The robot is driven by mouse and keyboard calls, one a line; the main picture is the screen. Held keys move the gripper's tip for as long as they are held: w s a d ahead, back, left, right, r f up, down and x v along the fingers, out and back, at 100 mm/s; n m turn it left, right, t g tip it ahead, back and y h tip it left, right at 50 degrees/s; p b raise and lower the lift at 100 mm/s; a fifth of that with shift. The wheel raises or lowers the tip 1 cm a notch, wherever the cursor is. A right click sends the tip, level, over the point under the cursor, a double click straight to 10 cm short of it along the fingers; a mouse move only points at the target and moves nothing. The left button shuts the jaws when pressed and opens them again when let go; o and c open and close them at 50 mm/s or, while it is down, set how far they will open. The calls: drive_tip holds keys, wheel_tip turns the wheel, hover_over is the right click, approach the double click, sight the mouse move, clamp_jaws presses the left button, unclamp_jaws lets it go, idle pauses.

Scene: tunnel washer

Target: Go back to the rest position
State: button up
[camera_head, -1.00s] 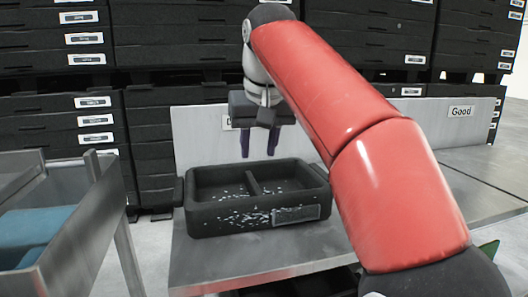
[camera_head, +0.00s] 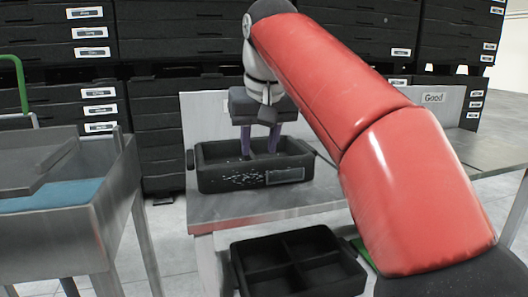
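My gripper (camera_head: 258,150) hangs from my red arm with its two dark purple fingers apart and pointing down. Nothing shows between the fingers. My arm crosses the view from upper middle to lower right and hides part of the table.
A black crate with several compartments (camera_head: 294,293) stands low in front of the table (camera_head: 215,213). A metal cart (camera_head: 60,235) with blue contents is at left. Black stacked containers (camera_head: 158,128) line the back. A "Good" sign (camera_head: 433,98) is on the back panel.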

drive_tip(key=s+d+f+m, duration=0.1)
drive_tip(key=s+d+f, duration=0.4)
drive_tip(key=s+f, duration=0.2)
drive_tip(key=s+d+f+m, duration=0.1)
drive_tip(key=s+d+f, duration=0.4)
drive_tip(key=f, duration=0.5)
drive_tip(key=s+d+f+m+t+h, duration=0.1)
drive_tip(key=s+d+f, duration=0.5)
drive_tip(key=s+f, duration=0.3)
drive_tip(key=shift+s+f, duration=0.15)
drive_tip(key=shift+s, duration=0.05)
drive_tip(key=shift+d, duration=0.1)
